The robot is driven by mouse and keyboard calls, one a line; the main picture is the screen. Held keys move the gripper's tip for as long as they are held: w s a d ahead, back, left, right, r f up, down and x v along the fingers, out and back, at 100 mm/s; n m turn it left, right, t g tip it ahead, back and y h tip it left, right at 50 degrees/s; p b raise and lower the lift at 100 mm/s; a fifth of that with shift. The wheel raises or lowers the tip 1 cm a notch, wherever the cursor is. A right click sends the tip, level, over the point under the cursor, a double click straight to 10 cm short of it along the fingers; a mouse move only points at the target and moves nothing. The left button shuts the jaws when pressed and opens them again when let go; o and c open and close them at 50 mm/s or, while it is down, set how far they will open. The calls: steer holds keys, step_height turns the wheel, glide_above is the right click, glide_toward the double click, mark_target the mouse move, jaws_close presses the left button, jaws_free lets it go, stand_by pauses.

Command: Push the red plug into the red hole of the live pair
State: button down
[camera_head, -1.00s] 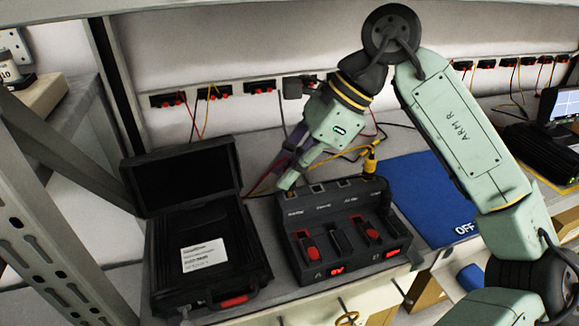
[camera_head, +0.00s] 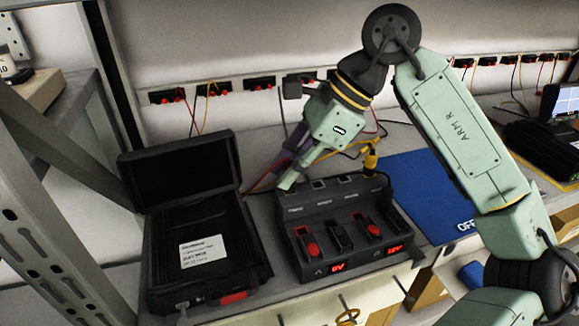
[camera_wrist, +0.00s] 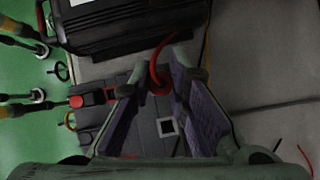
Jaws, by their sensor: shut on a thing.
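My gripper (camera_head: 287,183) hangs over the back left corner of the black power unit (camera_head: 360,264), its fingers pointing down. In the wrist view the gripper (camera_wrist: 163,78) has its purple-padded fingers around a red plug (camera_wrist: 159,86) with a red lead, largely hidden by the fingers. I cannot tell whether the plug touches the unit. The unit has square openings along its raised back, two red switches and two red displays. The left display (camera_head: 338,267) reads 0V; the right display (camera_head: 394,248) looks like 12V. The red hole is not clearly visible.
An open black case (camera_head: 250,250) stands close on the left, its lid raised. A yellow plug (camera_head: 371,158) with a yellow lead stands at the unit's back right. A blue mat (camera_head: 425,190) lies to the right. Wall sockets with thin leads run along the back.

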steer(key=shift+f+b, duration=0.3)
steer(key=shift+f, duration=0.05)
steer(key=c, duration=1.5)
jaws_free()
steer(key=shift+o, duration=0.2)
steer(key=o, duration=0.4)
steer(key=shift+r, duration=0.15)
steer(key=shift+r+p, duration=1.95)
steer(key=shift+r, duration=0.7)
